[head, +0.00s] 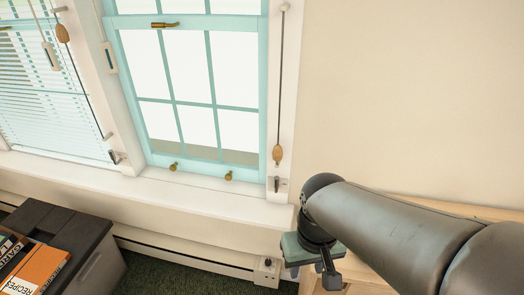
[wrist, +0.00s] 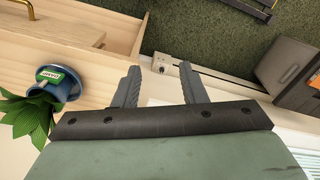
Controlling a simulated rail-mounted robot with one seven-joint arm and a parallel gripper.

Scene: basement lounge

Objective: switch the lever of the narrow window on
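The narrow window (head: 208,103) has a teal frame and stands in the middle of the head view. A brass lever (head: 165,24) lies roughly level on its upper rail. Two brass knobs sit on its bottom rail, one of them a knob (head: 228,175) at the right. My gripper (head: 312,271) is low and right of the window, below the sill and well away from the lever. It points downward. In the wrist view my gripper (wrist: 160,70) shows its two fingers apart with nothing between them. The window is not recognisable in the wrist view.
A wooden drawer unit (wrist: 80,30) is close beside my gripper, with a potted plant (wrist: 35,105) on it. A dark box (head: 55,235) with books stands lower left. A pull cord (head: 279,90) hangs right of the window. The wall (head: 410,90) to the right is bare.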

